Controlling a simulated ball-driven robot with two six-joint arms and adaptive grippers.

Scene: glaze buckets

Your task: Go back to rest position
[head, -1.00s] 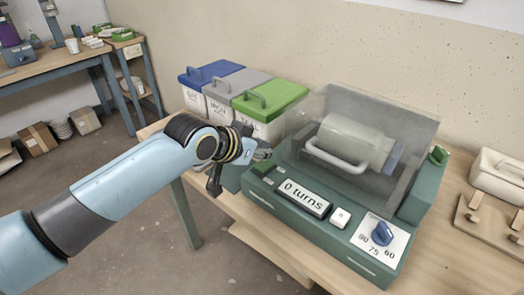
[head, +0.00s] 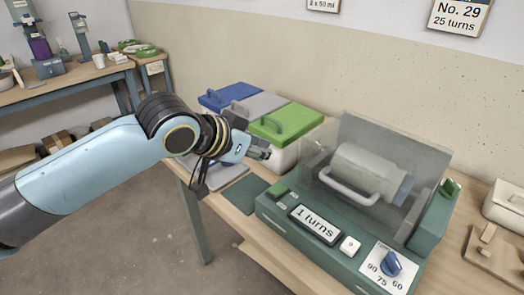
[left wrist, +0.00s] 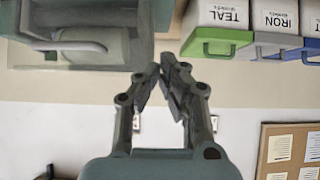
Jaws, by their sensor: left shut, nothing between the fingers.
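My left gripper (head: 259,153) is shut and empty. It is raised in front of the lidded buckets, to the left of the green machine (head: 315,252) and apart from it. In the left wrist view, the fingers of my left gripper (left wrist: 170,68) meet with nothing between them. The machine's display (head: 315,225) reads "1 turns". A pale jar (head: 366,174) lies on its side behind a clear cover (head: 400,140). A blue dial (head: 391,263) sits above the numbers 90, 75 and 60. My right gripper is not in view.
Buckets with green (head: 286,122), grey (head: 258,106) and blue (head: 225,93) lids stand behind the gripper. A white switch (head: 349,246) sits beside the display. A wooden rack (head: 495,252) is at the right. Wall signs (head: 460,15) hang above. Floor is open at lower left.

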